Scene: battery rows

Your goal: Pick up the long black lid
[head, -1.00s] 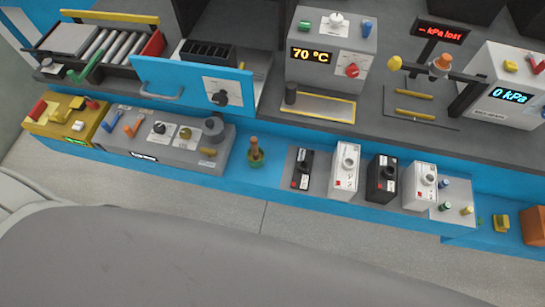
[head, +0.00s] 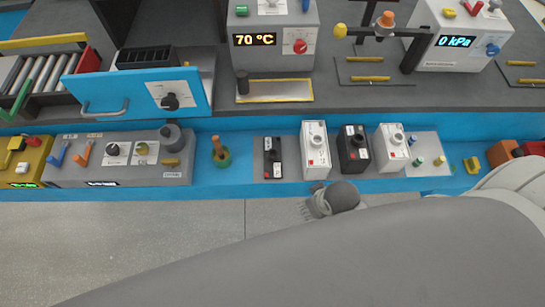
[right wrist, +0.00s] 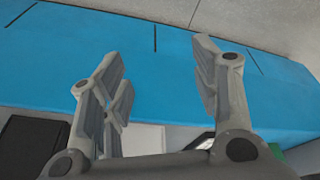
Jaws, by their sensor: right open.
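A long, narrow black piece (head: 272,158) with a pale label lies on a grey plate left of the upright boxes in the head view. It looks like the black lid, but I cannot tell for sure. My right gripper (head: 314,207) is at the front edge of the blue ledge, in front of the white box and to the right of the black piece. In the right wrist view its open, empty fingers (right wrist: 160,88) are over the blue ledge and mostly cover what lies behind them. My left gripper is not in view.
A white box (head: 314,150), a black box (head: 353,150) and another white box (head: 391,148) stand close together on the blue ledge (head: 240,182). A green-based tool (head: 220,153) stands left of the black piece. A blue drawer front (head: 140,93) juts out at the left.

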